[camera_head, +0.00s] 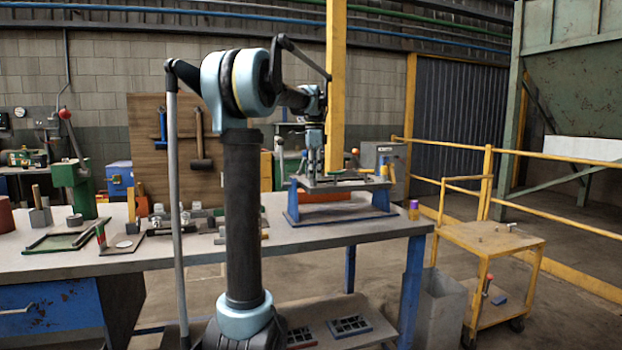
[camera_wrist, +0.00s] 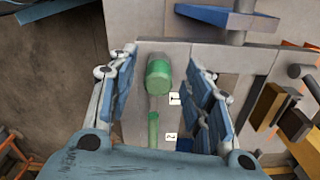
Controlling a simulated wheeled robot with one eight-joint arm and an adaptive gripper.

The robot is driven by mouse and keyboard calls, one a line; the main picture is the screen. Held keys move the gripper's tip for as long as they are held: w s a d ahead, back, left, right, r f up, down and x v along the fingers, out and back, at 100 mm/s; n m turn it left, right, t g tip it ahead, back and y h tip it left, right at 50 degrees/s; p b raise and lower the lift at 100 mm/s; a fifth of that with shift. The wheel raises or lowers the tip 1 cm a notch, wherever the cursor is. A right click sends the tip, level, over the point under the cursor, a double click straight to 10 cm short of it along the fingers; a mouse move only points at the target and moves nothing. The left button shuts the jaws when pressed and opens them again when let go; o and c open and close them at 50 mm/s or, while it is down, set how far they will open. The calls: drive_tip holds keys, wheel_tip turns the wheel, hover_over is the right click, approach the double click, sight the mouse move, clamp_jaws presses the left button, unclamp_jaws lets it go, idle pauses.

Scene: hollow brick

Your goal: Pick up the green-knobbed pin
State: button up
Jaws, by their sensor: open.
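The green-knobbed pin (camera_wrist: 158,76) shows in the wrist view, its round green knob towards the top and a thin stem with a green section below it. It lies over a grey surface (camera_wrist: 180,50) with small white number labels. My gripper (camera_wrist: 164,92) is open, with one blue-padded finger on each side of the pin in the picture. Neither finger visibly touches it, and the height gap cannot be judged. In the head view my gripper (camera_head: 313,152) points down over the grey-topped blue stand (camera_head: 335,215) on the bench.
A yellow post (camera_head: 336,80) stands close beside my gripper in the head view. The workbench (camera_head: 330,236) holds several tools and trays at left. A yellow cart (camera_head: 490,240) and railing stand at right. The wrist view shows brown blocks (camera_wrist: 268,105) at right.

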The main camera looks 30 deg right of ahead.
clamp_jaws()
drive_tip(key=shift+r, duration=0.1)
